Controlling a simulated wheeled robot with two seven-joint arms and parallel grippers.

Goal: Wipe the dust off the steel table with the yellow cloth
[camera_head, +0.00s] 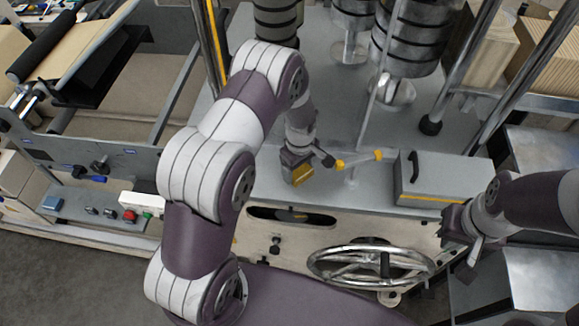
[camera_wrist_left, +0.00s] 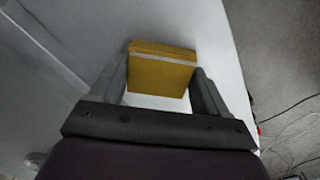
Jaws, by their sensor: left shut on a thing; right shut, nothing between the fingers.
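The yellow cloth (camera_head: 303,177) is a folded pad between the fingers of my left gripper (camera_head: 298,170), low over the steel table (camera_head: 340,192). In the left wrist view the cloth (camera_wrist_left: 162,70) sits between the two fingers, above or on the pale table top (camera_wrist_left: 185,20). I cannot tell whether it touches the surface. My left gripper is shut on the cloth. My right gripper (camera_head: 465,250) is shut and empty, off the table's front right side. I cannot make out dust on the table clearly.
A grey box (camera_head: 440,178) with a black handle stands on the table's right part. A grey tool with yellow parts (camera_head: 360,158) is beside the left gripper. Metal cylinders (camera_head: 405,40) and posts stand behind. A handwheel (camera_head: 370,265) is on the front panel below.

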